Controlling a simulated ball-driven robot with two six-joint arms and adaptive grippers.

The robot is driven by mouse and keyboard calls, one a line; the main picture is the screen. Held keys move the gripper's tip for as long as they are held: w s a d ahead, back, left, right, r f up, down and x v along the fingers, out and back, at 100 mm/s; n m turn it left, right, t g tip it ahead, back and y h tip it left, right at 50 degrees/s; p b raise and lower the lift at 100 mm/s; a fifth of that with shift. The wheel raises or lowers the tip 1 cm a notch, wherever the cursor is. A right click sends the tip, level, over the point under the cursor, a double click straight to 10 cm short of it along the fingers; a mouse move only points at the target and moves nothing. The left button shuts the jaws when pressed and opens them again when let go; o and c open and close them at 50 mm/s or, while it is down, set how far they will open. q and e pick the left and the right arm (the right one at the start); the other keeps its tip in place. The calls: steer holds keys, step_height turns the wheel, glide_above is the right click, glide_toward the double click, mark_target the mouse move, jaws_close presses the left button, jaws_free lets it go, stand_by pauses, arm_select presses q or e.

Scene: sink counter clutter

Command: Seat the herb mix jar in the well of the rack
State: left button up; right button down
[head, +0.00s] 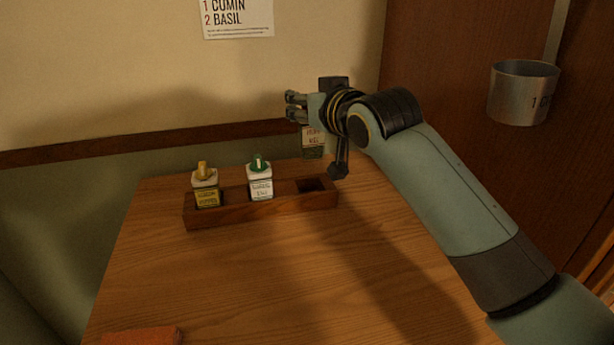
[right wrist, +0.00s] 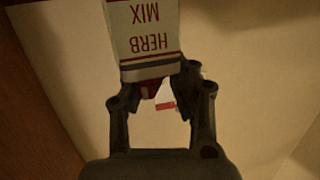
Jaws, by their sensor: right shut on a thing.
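The herb mix jar (head: 314,143) hangs below my right gripper (head: 297,107), above the right end of the wooden rack (head: 262,209). In the right wrist view the jar (right wrist: 146,30) shows its "HERB MIX" label upside down, with the fingers of the right gripper (right wrist: 160,88) closed at its red top. The rack's right well (head: 312,186) is empty, and the jar is apart from it. A yellow-capped jar (head: 207,187) and a green-capped jar (head: 260,180) stand in the rack's left and middle wells. My left gripper is out of view.
The wooden table (head: 250,275) is clear in front of the rack. An orange-brown item (head: 145,336) lies at its front left edge. A metal cup (head: 523,93) is at the right by the wood panel. A paper list (head: 238,17) hangs on the wall.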

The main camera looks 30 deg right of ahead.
mark_target(311, 158)
step_height(311, 158, down, 6)
steer(key=shift+w+r, duration=0.1)
steer(key=shift+r, duration=0.05)
steer(key=f, duration=0.2)
steer(key=s+f, duration=0.1)
steer(key=f, duration=0.1)
steer(key=shift+s+f, duration=0.1)
steer(key=shift+f, duration=0.05)
steer(key=c, duration=1.3)
jaws_free()
steer(key=shift+f, duration=0.1)
steer(key=shift+o, duration=0.9)
steer(key=shift+w+f, duration=0.15)
steer(key=shift+w, duration=0.15)
steer(key=shift+w+f, duration=0.1)
steer(key=shift+w, duration=0.1)
steer(key=shift+s+r, duration=0.3)
steer(key=shift+s, duration=0.05)
arm_select(q)
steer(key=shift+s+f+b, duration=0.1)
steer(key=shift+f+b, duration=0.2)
steer(key=shift+b, duration=0.15)
arm_select(e)
steer(key=s+r, duration=0.2)
steer(key=s, duration=0.9)
steer(key=shift+a+r, duration=0.3)
steer(key=shift+r, duration=0.1)
